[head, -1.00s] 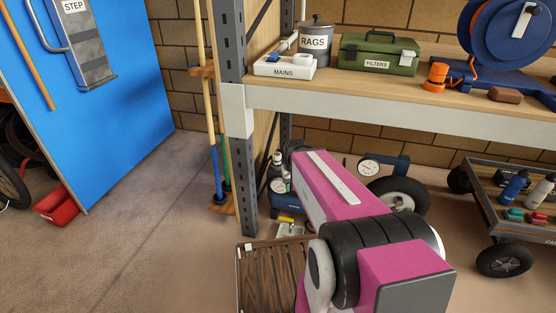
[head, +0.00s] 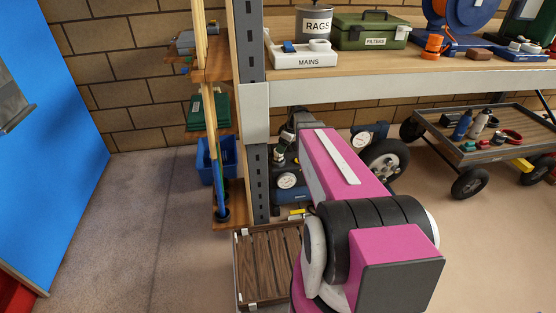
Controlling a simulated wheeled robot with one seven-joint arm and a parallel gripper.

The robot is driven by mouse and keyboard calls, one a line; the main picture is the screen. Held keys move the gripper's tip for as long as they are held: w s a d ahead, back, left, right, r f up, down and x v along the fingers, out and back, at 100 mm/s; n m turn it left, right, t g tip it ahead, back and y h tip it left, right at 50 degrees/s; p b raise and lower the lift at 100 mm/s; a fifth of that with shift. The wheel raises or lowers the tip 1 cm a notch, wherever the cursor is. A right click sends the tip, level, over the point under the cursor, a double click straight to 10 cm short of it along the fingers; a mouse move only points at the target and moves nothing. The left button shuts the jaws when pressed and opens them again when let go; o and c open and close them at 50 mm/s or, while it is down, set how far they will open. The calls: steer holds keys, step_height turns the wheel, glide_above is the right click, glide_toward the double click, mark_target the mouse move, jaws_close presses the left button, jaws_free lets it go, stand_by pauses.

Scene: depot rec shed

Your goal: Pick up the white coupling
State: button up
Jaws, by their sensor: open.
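I cannot surely pick out the white coupling. A white holder marked MAINS (head: 303,60) on the shelf has a small blue part (head: 288,47) and a pale part on it, too small to name. Small white pieces (head: 523,46) also sit in a blue tray (head: 520,55) at the shelf's right end. My pink and black arm fills the lower middle of the head view, below the shelf. My gripper does not show.
The wooden shelf (head: 400,78) also bears a RAGS tin (head: 314,24), a green FILTERS box (head: 368,33) and an orange item (head: 434,46). A grey post (head: 251,110) stands left. A slatted crate (head: 268,265) is low beside my arm. A cart (head: 500,145) stands right. Left floor is clear.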

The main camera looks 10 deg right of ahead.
mark_target(277, 154)
steer(key=w+f+n, duration=0.2)
steer(key=w+f, duration=0.1)
steer(key=w+a+f, duration=0.1)
steer(key=w+f, duration=0.1)
steer(key=shift+w+f+n+y, duration=0.1)
steer(key=shift+w+n+y, duration=0.1)
steer(key=shift+n+y, duration=0.2)
steer(key=x, duration=0.5)
steer(key=shift+w+d, duration=0.15)
steer(key=shift+d, duration=0.05)
steer(key=c, duration=1)
